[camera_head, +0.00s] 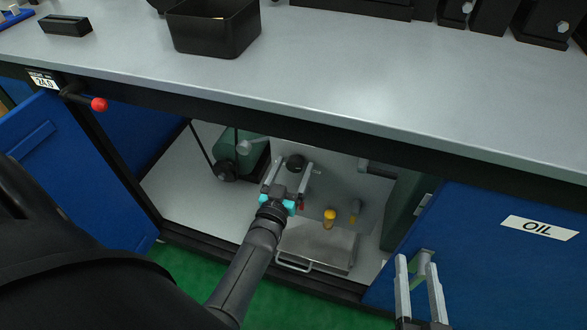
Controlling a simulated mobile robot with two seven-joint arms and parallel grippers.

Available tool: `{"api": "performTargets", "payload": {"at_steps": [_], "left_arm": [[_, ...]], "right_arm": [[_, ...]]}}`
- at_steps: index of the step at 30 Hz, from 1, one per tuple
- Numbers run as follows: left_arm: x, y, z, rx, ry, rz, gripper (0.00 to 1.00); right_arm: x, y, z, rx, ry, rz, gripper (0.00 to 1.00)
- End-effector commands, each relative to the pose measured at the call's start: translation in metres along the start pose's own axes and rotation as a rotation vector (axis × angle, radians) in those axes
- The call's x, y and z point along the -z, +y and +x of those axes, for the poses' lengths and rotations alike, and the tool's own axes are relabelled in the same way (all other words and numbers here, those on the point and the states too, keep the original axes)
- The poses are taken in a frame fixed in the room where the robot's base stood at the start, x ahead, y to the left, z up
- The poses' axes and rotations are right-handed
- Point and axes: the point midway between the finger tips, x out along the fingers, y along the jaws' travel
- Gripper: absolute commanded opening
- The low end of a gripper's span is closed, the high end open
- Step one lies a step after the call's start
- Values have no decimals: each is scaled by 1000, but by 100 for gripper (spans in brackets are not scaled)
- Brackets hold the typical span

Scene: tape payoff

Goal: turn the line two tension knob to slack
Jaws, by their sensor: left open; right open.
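Inside the open cabinet under the bench, a round black knob (296,162) stands on a grey panel. No line label is readable, so I cannot tell whether it is the line two tension knob. My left gripper (289,167) reaches in from below, its fingers open on either side of the black knob in this view; contact cannot be told. The gripper's body hides part of the panel below the knob. My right gripper (417,260) is open and empty in front of the right blue door, near its handle.
The bench top (330,75) overhangs.

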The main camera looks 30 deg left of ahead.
Motion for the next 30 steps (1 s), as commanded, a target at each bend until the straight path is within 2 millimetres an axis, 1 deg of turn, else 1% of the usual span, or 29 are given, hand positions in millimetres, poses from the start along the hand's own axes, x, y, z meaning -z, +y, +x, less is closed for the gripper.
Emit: {"api": "performTargets", "payload": {"at_steps": [6,14,17,30], "left_arm": [[0,0,6,0,-1,0,84],[0,0,6,0,-1,0,84],[0,0,6,0,-1,0,75],[0,0,6,0,-1,0,26]], "right_arm": [[2,-3,-2,7,40,10,50],[3,-3,-2,8,44,11,50],[2,-3,-2,8,43,11,50],[2,-4,-2,8,43,11,50]]}}
